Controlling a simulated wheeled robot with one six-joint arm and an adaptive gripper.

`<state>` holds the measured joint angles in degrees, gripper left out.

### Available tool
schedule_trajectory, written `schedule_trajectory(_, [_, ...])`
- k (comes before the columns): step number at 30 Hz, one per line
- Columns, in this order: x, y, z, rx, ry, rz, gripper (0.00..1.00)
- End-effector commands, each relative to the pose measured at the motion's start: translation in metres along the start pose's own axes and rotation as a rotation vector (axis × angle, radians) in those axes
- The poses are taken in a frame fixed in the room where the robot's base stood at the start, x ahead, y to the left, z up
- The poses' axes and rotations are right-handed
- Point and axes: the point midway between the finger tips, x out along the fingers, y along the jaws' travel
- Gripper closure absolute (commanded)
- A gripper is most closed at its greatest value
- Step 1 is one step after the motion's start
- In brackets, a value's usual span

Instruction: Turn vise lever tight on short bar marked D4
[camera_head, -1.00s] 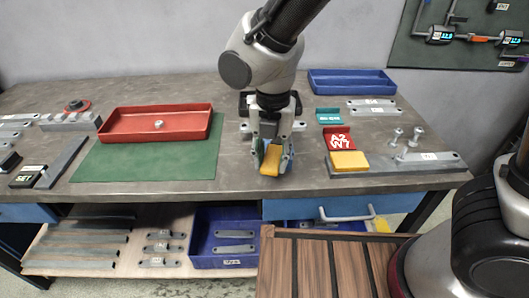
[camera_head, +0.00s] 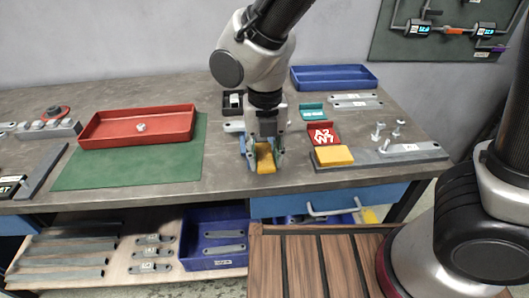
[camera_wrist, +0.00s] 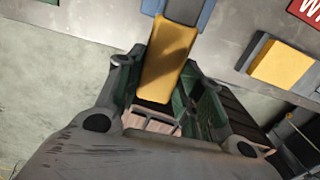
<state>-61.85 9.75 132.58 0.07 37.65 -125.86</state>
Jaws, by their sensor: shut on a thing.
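A yellow lever (camera_head: 265,158) sticks out toward the front of the bench from a blue and grey vise, whose blue side (camera_head: 243,147) shows left of my gripper. My gripper (camera_head: 264,163) points down over it, with a finger on each side, shut on the lever. In the wrist view the yellow lever (camera_wrist: 168,65) lies between the fingers, its far end meeting the blue-grey vise (camera_wrist: 187,10) at the top edge. A grey bar end (camera_head: 233,127) shows behind my gripper on the left. My arm hides most of the vise, and I cannot read a D4 mark.
A red tray (camera_head: 90,143) on a green mat (camera_head: 75,178) stands left. Right are a red A2 W7 tag (camera_head: 322,136) and a yellow block (camera_head: 333,156) on a long grey plate (camera_head: 375,154). A blue tray (camera_head: 335,86) sits behind. A wooden-slatted surface (camera_head: 320,265) is in front.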

Motion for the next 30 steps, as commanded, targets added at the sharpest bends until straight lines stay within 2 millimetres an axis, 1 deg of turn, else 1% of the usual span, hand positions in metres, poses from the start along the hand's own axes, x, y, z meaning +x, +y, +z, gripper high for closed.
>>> schedule_trajectory(1, [-0.001, 0.0, 0.001, -0.005, -0.002, 0.0, 1.0])
schedule_trajectory(2, [-0.001, 0.0, 0.001, -0.005, -0.002, 0.0, 0.61])
schedule_trajectory(3, [-0.001, 0.0, 0.001, -0.005, -0.002, -0.001, 0.54])
schedule_trajectory(5, [-0.001, 0.0, 0.001, -0.005, -0.002, -0.001, 0.43])
schedule_trajectory(6, [-0.001, 0.0, 0.001, -0.004, -0.002, -0.001, 0.41])
schedule_trajectory(14, [0.0, 0.0, 0.0, -0.002, -0.001, -0.001, 0.41])
schedule_trajectory(17, [-0.005, 0.0, 0.001, -0.002, -0.001, 0.0, 0.41])
schedule_trajectory(20, [-0.019, 0.001, 0.001, -0.002, -0.003, 0.003, 0.41])
schedule_trajectory(27, [-0.073, 0.001, 0.001, -0.002, -0.004, 0.004, 0.41])
schedule_trajectory(30, [-0.092, 0.001, 0.001, -0.002, -0.004, 0.003, 0.41])
